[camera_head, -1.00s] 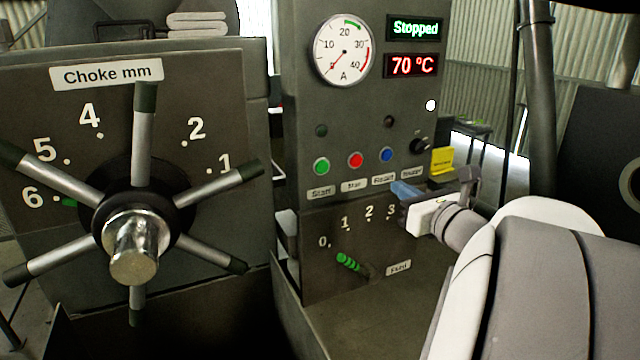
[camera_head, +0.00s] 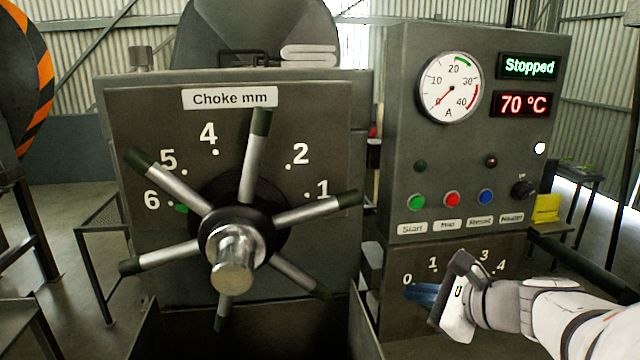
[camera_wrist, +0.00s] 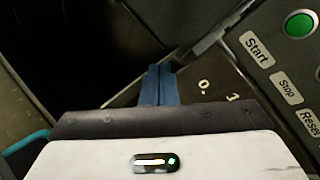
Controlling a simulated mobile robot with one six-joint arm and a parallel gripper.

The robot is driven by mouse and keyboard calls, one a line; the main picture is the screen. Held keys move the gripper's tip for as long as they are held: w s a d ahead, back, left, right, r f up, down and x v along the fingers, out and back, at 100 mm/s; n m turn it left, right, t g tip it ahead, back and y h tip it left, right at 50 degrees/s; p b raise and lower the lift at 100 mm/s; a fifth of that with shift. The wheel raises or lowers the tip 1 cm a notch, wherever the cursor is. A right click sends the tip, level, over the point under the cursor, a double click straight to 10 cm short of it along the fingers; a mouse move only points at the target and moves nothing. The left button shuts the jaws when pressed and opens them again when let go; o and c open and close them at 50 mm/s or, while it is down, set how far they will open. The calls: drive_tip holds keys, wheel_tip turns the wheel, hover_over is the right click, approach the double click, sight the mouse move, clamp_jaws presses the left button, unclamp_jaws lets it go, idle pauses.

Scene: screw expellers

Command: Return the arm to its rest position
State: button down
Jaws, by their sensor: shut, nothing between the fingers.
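My gripper (camera_head: 418,294) is in the lower right of the head view, in front of the feed scale panel. Its blue fingers point left and are closed together with nothing between them. In the wrist view the blue fingers (camera_wrist: 160,84) are pressed together near the 0 of the feed scale. My white and grey arm reaches in from the right edge. The feed lever is hidden behind my gripper in the head view. The fingers look close to the panel, but I cannot tell if they touch it.
The choke handwheel (camera_head: 233,258) with several spokes stands out at the left. The control panel (camera_head: 400,150) has buttons, an ammeter (camera_head: 449,88) near 0, and displays reading Stopped and 70 °C. A yellow block (camera_head: 546,208) is at the right.

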drive_tip(key=s+a+f+n+g+h, duration=0.1)
drive_tip(key=s+f+n+g+h, duration=0.2)
drive_tip(key=s+n, duration=0.3)
drive_tip(key=s+a+f+n+g+h, duration=0.1)
drive_tip(key=s+f+n+g+h, duration=0.3)
drive_tip(key=n, duration=1.2)
wheel_tip(320, 180, down, 2)
drive_tip(key=shift+s+a+f+g, duration=0.15)
drive_tip(key=shift+s+a+g, duration=0.2)
drive_tip(key=shift+s, duration=0.75)
drive_tip(key=c, duration=2.2)
unclamp_jaws()
